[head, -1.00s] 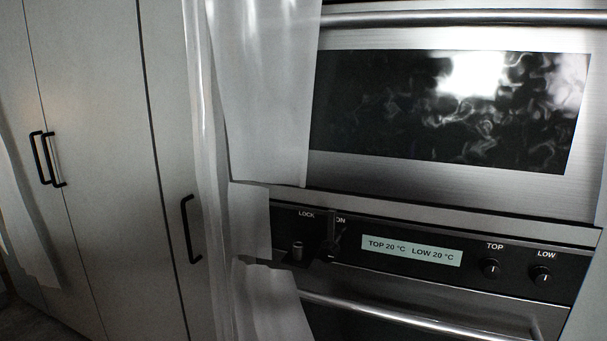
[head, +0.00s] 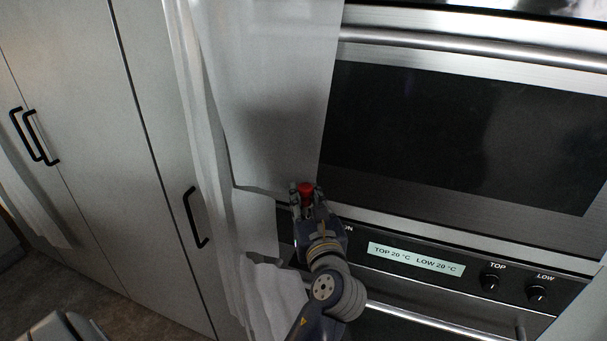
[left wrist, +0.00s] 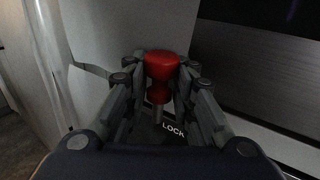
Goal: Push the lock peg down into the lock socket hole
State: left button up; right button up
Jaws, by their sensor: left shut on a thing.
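The red lock peg (head: 306,187) is between the fingertips of my left gripper (head: 306,194), which is shut on it in front of the oven panel. In the left wrist view the red peg (left wrist: 161,68) has a wide head, a narrower waist and a grey shaft (left wrist: 158,114) pointing down beside the LOCK label (left wrist: 173,130). The lock socket is hidden behind my left gripper and arm in the head view. I cannot tell whether the shaft's tip is in the hole. My right gripper is not in view.
White cloth or paper strips (head: 262,110) hang left of the oven, close to my left gripper. The panel has a display (head: 416,259), a TOP knob (head: 491,282) and a LOW knob (head: 537,293). An oven handle bar (head: 470,45) runs above the dark window. Tall cabinets (head: 120,190) stand left.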

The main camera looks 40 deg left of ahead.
aim_at(306, 215)
pick_arm(q)
jog(key=shift+r, duration=0.2)
jog(key=shift+s+d, duration=0.15)
jog(key=shift+d, duration=0.05)
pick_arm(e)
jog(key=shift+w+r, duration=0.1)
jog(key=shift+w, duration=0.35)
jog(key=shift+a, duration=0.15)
pick_arm(q)
jog(key=shift+f+b, duration=0.3)
jog(key=shift+f, duration=0.1)
jog(key=shift+f+b, duration=0.4)
jog(key=shift+f, duration=0.35)
notch_tip(306, 215, down, 2)
jog(key=shift+f+b, duration=0.2)
jog(key=shift+b, duration=0.45)
jog(key=shift+f, duration=0.55)
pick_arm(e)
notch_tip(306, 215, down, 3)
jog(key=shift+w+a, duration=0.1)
